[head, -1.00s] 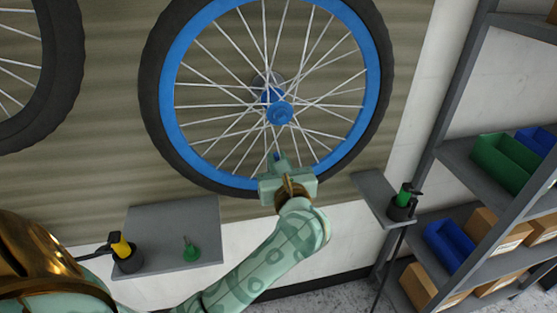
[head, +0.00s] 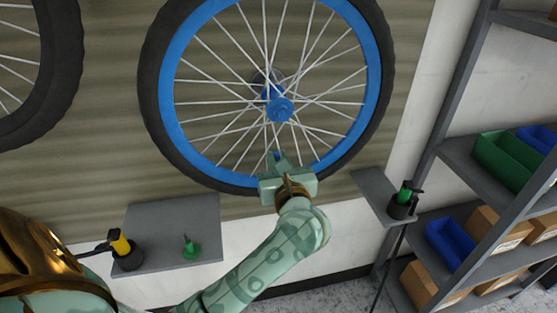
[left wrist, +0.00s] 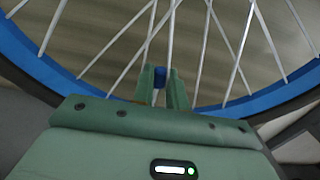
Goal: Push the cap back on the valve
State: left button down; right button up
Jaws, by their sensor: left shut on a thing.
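My left gripper (head: 276,160) is at the bottom of the blue-rimmed wheel (head: 178,113), over the inner edge of the rim. In the left wrist view its two fingers (left wrist: 163,84) are shut on a small blue cap (left wrist: 158,77). The cap sits between the fingertips, just inside the rim. The valve itself is hidden behind the fingers, so I cannot tell whether the cap touches it. My right gripper is not in view.
A grey shelf (head: 160,222) at lower left holds a yellow-and-black tool (head: 122,246) and a small green item (head: 190,247). A small shelf (head: 372,188) at right holds a green-and-black tool (head: 402,203). A grey rack (head: 447,152) with bins and boxes stands further right.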

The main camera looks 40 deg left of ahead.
pick_arm(q)
jog(key=shift+f, duration=0.35)
dwell(0.3)
dwell(0.4)
jog(key=c, duration=1)
grip_release()
jog(key=v, duration=1)
jog(key=shift+p, duration=0.4)
